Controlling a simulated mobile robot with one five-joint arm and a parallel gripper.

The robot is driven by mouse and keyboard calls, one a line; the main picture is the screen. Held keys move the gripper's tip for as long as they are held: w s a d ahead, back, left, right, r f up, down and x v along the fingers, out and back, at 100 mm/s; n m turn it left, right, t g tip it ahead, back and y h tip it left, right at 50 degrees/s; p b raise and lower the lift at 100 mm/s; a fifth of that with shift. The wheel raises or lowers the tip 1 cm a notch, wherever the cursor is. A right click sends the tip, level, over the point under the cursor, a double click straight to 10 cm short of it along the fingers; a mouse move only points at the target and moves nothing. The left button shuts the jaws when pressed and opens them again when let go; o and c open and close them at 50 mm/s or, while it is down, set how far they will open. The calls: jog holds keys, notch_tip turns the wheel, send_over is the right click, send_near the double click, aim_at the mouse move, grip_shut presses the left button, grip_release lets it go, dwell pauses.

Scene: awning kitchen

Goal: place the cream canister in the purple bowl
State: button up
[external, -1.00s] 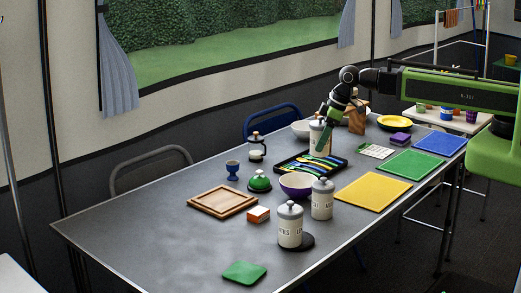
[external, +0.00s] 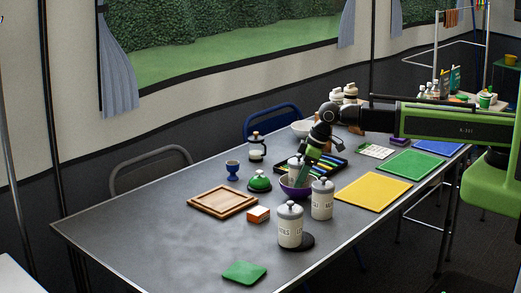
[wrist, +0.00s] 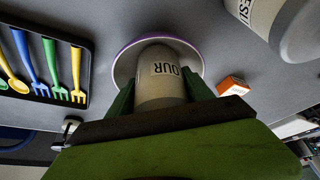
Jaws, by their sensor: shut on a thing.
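My gripper (external: 305,172) is shut on a cream canister (external: 294,170) with a grey lid. The purple bowl (external: 292,192) is directly beneath it, and the canister's lower part overlaps the bowl's opening. In the wrist view the canister (wrist: 160,88), its label partly readable as "OUR", sits between my two green fingers. The bowl's pale inside and purple rim (wrist: 124,50) surround the canister's far end there. I cannot tell whether the canister touches the bowl's bottom.
Two similar lidded canisters, one (external: 322,200) close right of the bowl and one (external: 290,227) in front, stand nearby. A green bell (external: 259,181), an orange-and-white box (external: 258,215) and a black cutlery tray (external: 335,160) are also close. The table's front left is mostly clear.

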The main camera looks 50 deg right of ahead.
jog(key=shift+f, duration=0.5)
jog(key=o, duration=1.2)
jog(key=shift+r, duration=0.45)
jog(key=p+v, duration=1.1)
jog(key=v, duration=0.1)
jog(key=shift+p, duration=0.3)
jog(key=shift+d, duration=0.1)
